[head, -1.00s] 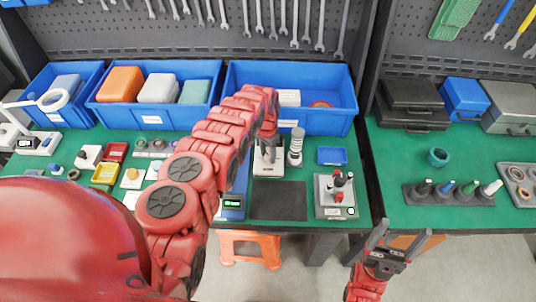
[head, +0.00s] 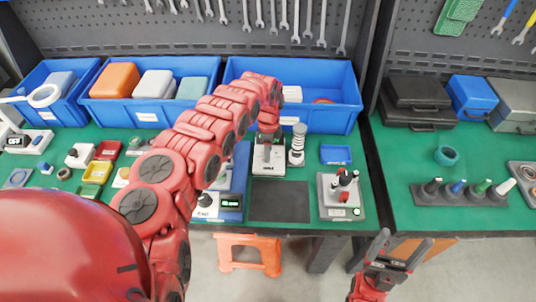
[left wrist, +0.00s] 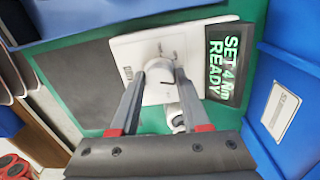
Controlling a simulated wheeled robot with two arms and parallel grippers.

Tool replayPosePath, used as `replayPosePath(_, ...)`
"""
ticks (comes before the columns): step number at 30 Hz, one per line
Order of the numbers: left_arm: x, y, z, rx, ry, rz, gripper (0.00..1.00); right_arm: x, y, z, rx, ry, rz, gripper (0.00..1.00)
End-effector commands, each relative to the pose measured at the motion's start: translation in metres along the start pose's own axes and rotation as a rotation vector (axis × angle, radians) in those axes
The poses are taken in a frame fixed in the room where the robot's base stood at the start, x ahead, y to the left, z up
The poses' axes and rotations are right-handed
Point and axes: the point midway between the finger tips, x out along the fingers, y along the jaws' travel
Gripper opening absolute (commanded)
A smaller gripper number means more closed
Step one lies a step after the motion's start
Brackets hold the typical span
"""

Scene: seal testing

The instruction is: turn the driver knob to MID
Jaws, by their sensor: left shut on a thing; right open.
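The driver unit (head: 268,169) is a pale plate at the back of the bench, just behind a dark mat (head: 280,201). In the left wrist view its display (left wrist: 228,62) reads "SET 4 Nm READY" in green. The round pale driver knob (left wrist: 158,60) is on the plate. My left gripper (left wrist: 160,82) reaches down over the unit with its fingers on either side of the knob, shut on it. The gripper hides the knob in the head view, and I cannot read its setting. My right gripper (head: 405,243) is open and empty, in front of the bench's front edge.
A striped post (head: 298,146) stands close right of the driver unit. A blue bin (head: 335,112) is behind it. A blue-based device (head: 231,203) with a display stands at the left, partly behind my arm. A grey joystick box (head: 340,197) stands right of the mat.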

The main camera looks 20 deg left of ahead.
Motion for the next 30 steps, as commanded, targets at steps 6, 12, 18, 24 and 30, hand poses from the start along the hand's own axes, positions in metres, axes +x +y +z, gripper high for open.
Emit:
replayPosePath(6,0.003,-0.001,-0.001,0.176,-0.007,0.000,0.00,-0.015,-0.001,0.003,0.000,0.000,0.000,0.78)
replayPosePath(12,0.002,-0.001,-0.001,0.299,-0.012,-0.002,0.00,-0.022,-0.001,0.004,0.000,0.000,0.000,0.78)
replayPosePath(18,0.001,-0.001,-0.002,0.376,-0.016,0.000,0.00,-0.026,-0.001,0.004,0.000,0.000,0.000,0.78)
replayPosePath(24,0.001,-0.001,-0.001,0.407,-0.017,0.002,0.00,-0.027,-0.001,0.005,0.000,0.000,0.000,0.78)
replayPosePath(30,0.000,0.000,-0.001,0.412,-0.017,0.003,0.00,-0.027,-0.001,0.005,0.000,0.000,0.000,0.78)
